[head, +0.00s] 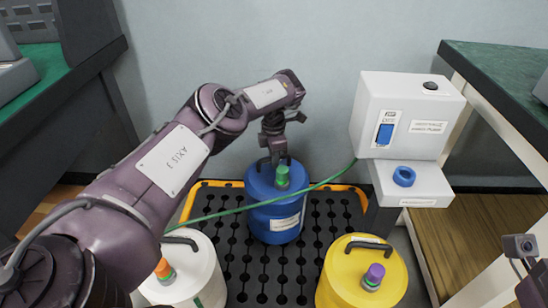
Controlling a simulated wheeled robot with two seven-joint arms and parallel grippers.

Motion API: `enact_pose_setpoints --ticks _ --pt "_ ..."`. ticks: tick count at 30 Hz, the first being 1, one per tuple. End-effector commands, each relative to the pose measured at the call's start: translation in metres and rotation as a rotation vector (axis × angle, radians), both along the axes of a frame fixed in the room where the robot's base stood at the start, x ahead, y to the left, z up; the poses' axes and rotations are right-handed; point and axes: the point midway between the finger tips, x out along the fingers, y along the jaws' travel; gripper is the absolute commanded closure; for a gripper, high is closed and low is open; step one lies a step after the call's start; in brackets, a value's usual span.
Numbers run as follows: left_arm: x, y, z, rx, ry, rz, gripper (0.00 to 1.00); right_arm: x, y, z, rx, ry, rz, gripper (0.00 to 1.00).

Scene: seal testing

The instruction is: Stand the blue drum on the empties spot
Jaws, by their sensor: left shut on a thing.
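The blue drum (262,218) stands upright in the far part of a black grated tray (240,275) with an orange rim. It has a green cap (282,176) and a white label. My left gripper (276,160) reaches down from above and is shut on the drum's dark top handle. The fingertips are partly hidden by the wrist. I cannot tell whether the drum's base touches the tray. No marking that I can read as the empties spot shows.
A white drum (200,262) with an orange cap stands front left, a yellow drum (368,265) with a purple cap front right. A green hose (225,212) crosses by the blue drum to a white machine (400,110). Green-topped benches (505,80) flank both sides.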

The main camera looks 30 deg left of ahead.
Motion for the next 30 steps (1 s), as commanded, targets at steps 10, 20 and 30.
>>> enact_pose_setpoints --ticks 10,20,30 --pt "0.000 0.000 -0.001 -0.001 -0.002 0.001 1.00 0.000 0.000 -0.001 0.000 0.000 0.000 0.43" --pt "0.001 0.000 -0.011 -0.001 -0.002 0.000 1.00 0.000 0.000 -0.006 0.000 0.000 0.000 0.43" --pt "0.001 0.000 -0.011 -0.001 -0.002 0.000 1.00 0.000 0.000 -0.006 0.000 0.000 0.000 0.43"
